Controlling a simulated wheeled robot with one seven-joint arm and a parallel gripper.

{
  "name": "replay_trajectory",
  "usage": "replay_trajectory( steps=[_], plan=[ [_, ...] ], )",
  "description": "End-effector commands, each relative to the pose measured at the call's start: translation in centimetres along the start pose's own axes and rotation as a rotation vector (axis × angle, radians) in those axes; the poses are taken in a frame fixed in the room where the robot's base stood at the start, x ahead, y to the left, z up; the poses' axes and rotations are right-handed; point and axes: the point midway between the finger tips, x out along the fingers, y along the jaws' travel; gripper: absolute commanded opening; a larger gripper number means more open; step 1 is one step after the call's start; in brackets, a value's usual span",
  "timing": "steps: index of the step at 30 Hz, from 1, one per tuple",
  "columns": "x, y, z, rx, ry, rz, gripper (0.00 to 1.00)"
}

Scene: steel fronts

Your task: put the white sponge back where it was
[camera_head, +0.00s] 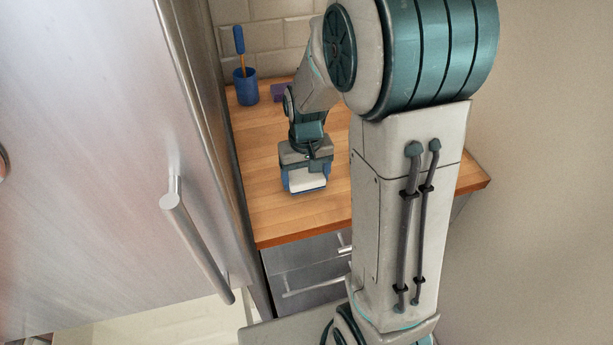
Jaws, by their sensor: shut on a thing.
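The white sponge (309,184) is a small pale block low over the wooden counter (270,226), near its front part. My gripper (306,178) points down from above and is shut on the white sponge, with blue showing at both sides of it. I cannot tell whether the sponge touches the counter or is held just above it. My arm hides part of the counter to the right.
A blue cup (246,87) with a blue-handled brush (239,42) stands at the back left of the counter. A purple block (281,92) lies beside it, partly behind my arm. A tall steel door (95,150) bounds the counter on the left. Bare counter lies left of my gripper.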

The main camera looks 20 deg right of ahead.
Motion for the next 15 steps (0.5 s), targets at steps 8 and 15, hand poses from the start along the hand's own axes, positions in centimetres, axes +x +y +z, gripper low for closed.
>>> replay_trajectory(
  steps=[8, 15],
  plan=[
    [1.1, 0.0, 0.0, 0.0, 0.002, 0.0, 0.55],
    [1.7, 0.0, 0.0, 0.0, 0.001, 0.0, 0.55]
  ],
)
